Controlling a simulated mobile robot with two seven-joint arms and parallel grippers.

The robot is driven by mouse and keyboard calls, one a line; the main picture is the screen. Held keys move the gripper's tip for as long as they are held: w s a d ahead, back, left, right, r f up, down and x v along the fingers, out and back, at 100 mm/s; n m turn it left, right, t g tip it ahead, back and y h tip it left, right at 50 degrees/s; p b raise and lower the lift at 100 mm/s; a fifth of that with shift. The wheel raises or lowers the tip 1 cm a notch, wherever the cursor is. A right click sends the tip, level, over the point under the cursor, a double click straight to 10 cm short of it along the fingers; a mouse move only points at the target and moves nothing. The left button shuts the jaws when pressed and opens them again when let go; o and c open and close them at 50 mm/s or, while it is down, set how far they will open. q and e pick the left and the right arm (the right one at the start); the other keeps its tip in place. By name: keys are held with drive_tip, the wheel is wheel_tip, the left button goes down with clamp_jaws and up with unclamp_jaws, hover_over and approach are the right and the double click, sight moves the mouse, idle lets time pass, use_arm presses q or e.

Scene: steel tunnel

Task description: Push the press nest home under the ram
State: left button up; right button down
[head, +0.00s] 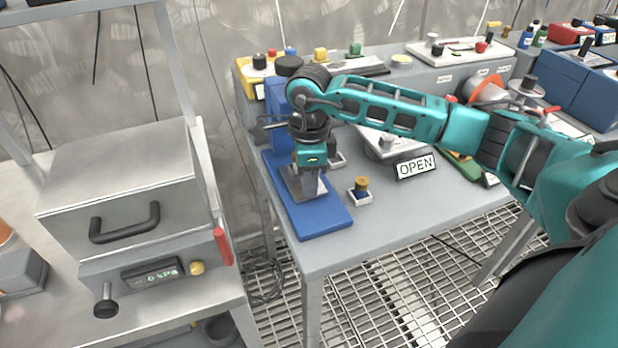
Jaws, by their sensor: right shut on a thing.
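The blue press (279,125) stands at the left end of the grey bench, with its flat blue base (325,221) reaching toward the front edge. My right gripper (305,190) points down over this base, in front of the press column. Its fingers are shut on what seems to be the press nest, low over the base. The nest is mostly hidden by the fingers, and the ram is hidden behind my wrist. I cannot tell how far the nest sits from the ram. My left gripper is not in view.
A small white holder with a brass-coloured piece (361,188) stands just right of the press base. An OPEN sign (416,167) is farther right. A grey chamber (125,190) with a black handle stands on the left bench. The front right of the bench is clear.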

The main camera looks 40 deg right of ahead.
drive_tip(key=c, duration=1)
unclamp_jaws()
drive_tip(key=shift+r, duration=0.1)
wheel_tip(320, 180, up, 13)
drive_tip(key=shift+f+p, duration=0.1)
drive_tip(key=shift+p, duration=0.4)
